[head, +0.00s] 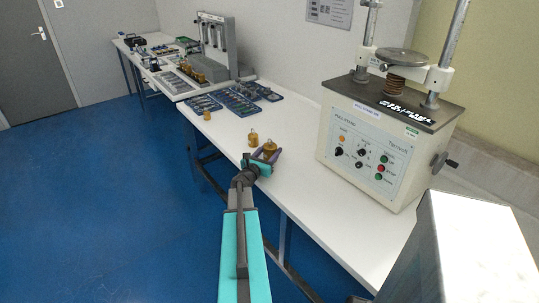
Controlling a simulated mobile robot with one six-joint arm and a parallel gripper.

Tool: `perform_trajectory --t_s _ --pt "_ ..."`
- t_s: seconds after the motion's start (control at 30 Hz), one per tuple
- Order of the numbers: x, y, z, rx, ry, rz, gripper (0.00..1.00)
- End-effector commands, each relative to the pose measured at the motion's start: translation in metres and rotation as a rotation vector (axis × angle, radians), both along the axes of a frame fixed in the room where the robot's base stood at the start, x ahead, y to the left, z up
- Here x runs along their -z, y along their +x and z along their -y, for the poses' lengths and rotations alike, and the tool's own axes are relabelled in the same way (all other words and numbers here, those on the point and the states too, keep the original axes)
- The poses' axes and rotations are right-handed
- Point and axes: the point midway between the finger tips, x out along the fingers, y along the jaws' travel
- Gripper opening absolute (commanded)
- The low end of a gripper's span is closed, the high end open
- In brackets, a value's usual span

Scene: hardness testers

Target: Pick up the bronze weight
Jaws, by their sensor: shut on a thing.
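My gripper (267,156) is at the end of my teal arm, over the front part of the white table. Its jaws are shut around a bronze weight (270,148), whose top shows between the fingers. Its lower part is hidden by the gripper, so I cannot tell whether it touches the table. A second, smaller bronze weight (253,139) stands upright just left of the gripper, apart from it. A third small one (207,115) stands farther back near the table's left edge.
A large cream tester (370,150) with two steel columns stands to the right. Blue trays of small parts (238,103) lie behind the weights. A grey apparatus (217,45) stands farther back. The white table (310,195) is clear in front of the tester. A pale box-like shape (470,240) fills the lower right.

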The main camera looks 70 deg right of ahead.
Motion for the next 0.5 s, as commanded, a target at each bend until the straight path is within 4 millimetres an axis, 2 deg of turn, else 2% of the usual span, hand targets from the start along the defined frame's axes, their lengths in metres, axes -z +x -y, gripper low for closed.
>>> perform_trajectory --t_s 0.03,0.1,0.13,0.5 --pt "-0.0001 0.0019 -0.0001 -0.004 0.000 -0.001 0.07" --pt "-0.0001 0.0021 -0.0001 -0.004 0.000 -0.001 0.00" --pt "-0.0054 0.0018 0.0002 -0.002 -0.008 -0.004 0.00" --pt "-0.0062 0.0010 0.0002 -0.001 -0.007 -0.004 0.00"
